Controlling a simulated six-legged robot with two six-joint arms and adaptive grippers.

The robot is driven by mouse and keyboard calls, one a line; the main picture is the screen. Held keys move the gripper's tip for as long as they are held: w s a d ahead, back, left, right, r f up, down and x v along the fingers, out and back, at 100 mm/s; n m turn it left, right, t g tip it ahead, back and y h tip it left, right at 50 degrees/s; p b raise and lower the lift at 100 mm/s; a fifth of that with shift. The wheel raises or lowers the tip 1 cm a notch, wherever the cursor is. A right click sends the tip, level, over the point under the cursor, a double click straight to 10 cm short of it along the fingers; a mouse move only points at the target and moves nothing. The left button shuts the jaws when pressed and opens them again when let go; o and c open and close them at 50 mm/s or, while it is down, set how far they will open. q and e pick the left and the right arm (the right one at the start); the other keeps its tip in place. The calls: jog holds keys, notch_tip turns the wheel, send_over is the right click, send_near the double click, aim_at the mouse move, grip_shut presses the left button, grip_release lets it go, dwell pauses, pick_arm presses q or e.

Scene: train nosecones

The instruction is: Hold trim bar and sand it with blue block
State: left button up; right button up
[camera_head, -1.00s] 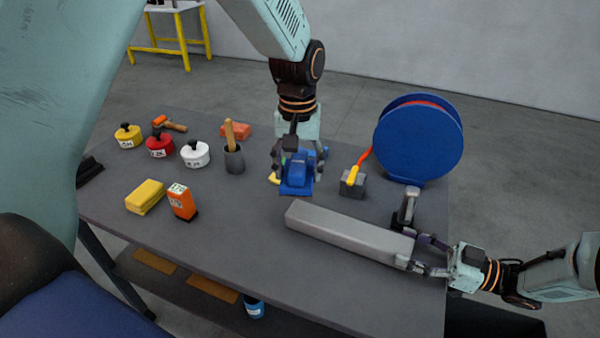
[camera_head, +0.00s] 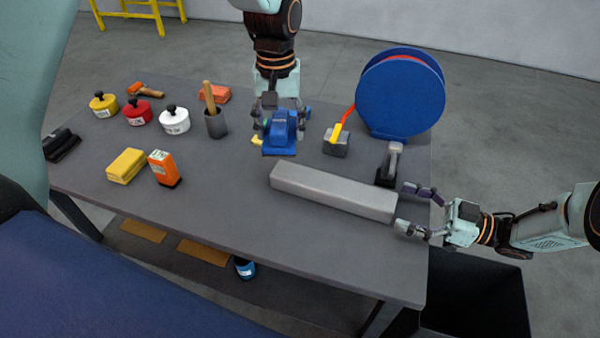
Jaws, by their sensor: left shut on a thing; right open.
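The grey trim bar (camera_head: 330,190) lies flat along the front right of the table. My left gripper (camera_head: 280,112) is shut on the blue block (camera_head: 280,134) and holds it over the table, behind the bar's left end. The gripper partly hides the block's top. My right gripper (camera_head: 413,208) is open at the bar's right end, one finger towards the back and one towards the front. I cannot tell if either finger touches the bar.
A blue reel (camera_head: 402,92) stands at the back right, with a grey block with a yellow handle (camera_head: 337,142) nearby. A cup with a wooden handle (camera_head: 215,124), several lidded pots, a yellow block (camera_head: 126,166) and an orange box (camera_head: 164,169) are left. The table's front middle is clear.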

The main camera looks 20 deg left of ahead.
jog(key=d, duration=0.9)
jog(key=shift+d, duration=0.15)
jog(key=a, duration=1.2)
jog(key=shift+a, duration=0.1)
pick_arm(q)
jog(key=shift+f, duration=0.15)
pick_arm(e)
jog(key=shift+d, duration=0.2)
